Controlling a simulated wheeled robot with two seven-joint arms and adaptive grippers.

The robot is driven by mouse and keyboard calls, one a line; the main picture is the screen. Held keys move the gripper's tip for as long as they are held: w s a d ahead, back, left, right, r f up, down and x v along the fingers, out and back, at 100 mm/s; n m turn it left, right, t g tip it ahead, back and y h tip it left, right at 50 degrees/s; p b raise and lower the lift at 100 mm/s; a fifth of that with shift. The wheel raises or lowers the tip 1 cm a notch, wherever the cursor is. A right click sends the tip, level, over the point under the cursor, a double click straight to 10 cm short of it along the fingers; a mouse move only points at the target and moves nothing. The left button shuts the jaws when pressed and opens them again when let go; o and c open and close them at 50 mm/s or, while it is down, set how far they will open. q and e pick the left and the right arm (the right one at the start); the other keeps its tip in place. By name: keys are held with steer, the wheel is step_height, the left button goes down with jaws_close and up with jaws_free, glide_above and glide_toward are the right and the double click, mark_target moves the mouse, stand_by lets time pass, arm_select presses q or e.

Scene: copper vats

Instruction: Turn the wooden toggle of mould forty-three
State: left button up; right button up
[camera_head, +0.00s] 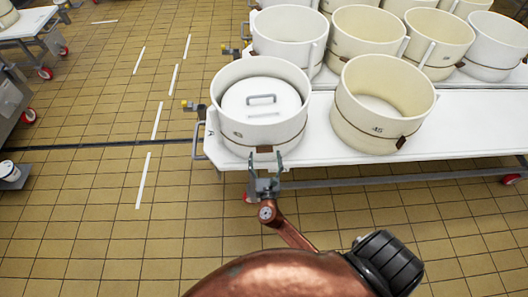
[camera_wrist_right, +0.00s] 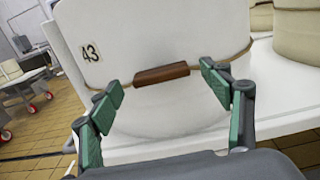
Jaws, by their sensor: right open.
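Mould forty-three (camera_head: 228,128) is a cream round tub with a white lid inside, at the near left corner of the white table in the head view. In the right wrist view its wall (camera_wrist_right: 160,40) carries a "43" label. Its brown wooden toggle (camera_wrist_right: 162,75) lies roughly level, slightly tilted, on a cord around the wall; it also shows in the head view (camera_head: 264,149). My right gripper (camera_head: 264,182) is open, in front of the toggle. In the right wrist view its green-padded fingers (camera_wrist_right: 160,85) stand apart on either side of the toggle, with nothing held. My left gripper is not in view.
A second tub (camera_head: 372,128), marked 45, stands close to the right of mould forty-three. Several more tubs stand on a table behind. The white table (camera_head: 330,150) has its front edge just under the mould.

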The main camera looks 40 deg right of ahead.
mark_target(265, 149)
steer(key=x, duration=0.2)
steer(key=shift+w+d, duration=0.15)
steer(key=shift+w, duration=0.1)
steer(key=shift+d, duration=0.1)
steer(key=c, duration=1.2)
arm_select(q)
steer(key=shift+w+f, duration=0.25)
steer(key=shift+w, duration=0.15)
arm_select(e)
steer(key=shift+o, duration=0.2)
